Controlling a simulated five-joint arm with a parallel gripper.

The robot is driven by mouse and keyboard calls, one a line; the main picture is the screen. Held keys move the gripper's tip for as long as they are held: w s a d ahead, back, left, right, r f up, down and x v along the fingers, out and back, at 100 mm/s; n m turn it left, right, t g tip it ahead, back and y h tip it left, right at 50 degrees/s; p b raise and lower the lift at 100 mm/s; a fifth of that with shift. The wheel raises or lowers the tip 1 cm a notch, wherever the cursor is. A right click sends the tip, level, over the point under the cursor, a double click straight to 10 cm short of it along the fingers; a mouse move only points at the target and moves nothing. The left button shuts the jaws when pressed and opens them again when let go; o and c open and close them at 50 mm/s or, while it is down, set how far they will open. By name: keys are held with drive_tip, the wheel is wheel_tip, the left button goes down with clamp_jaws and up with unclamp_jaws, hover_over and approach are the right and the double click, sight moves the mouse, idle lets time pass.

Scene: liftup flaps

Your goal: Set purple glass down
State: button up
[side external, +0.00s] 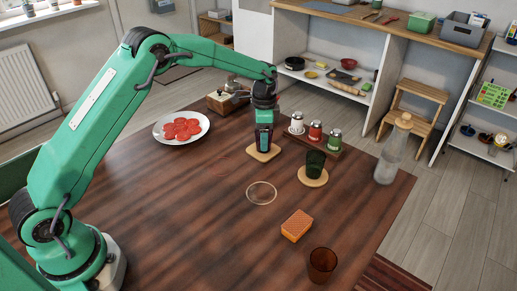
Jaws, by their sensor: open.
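My gripper (264,147) points down over a square wooden coaster (263,154). It is open. I cannot make out a purple glass; a dark bluish shape shows between or on the fingers, and I cannot tell whether it is a glass or part of the gripper. A dark green glass (315,163) stands upright on a round wooden coaster (313,178) to the right. An amber-brown glass (322,265) stands at the table's front right. A clear round coaster (261,193) lies bare below my gripper in the picture.
A rack with several shakers (315,132) stands close right of my gripper. A corked glass bottle (392,150) stands at the right edge. An orange block (297,226), a white plate of red slices (181,128) and a wooden box (227,101) are around. The table's front middle is clear.

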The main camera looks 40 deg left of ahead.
drive_tip(key=shift+r, duration=0.1)
wheel_tip(320, 180, up, 12)
idle(0.7)
drive_tip(key=shift+r, duration=0.15)
idle(0.4)
drive_tip(key=s+a+r+n+t, duration=0.1)
drive_tip(key=s+r+n+t, duration=0.3)
drive_tip(key=s+r, duration=1)
drive_tip(key=s+f+n, duration=0.2)
drive_tip(key=s+f, duration=0.1)
drive_tip(key=s, duration=0.8)
drive_tip(key=s+f+n+t, duration=0.1)
drive_tip(key=s+f+n, duration=0.1)
drive_tip(key=s, duration=0.8)
drive_tip(key=shift+s+a+f+n+t, duration=0.3)
drive_tip(key=shift+s+f+n, duration=0.1)
drive_tip(key=shift+n, duration=0.4)
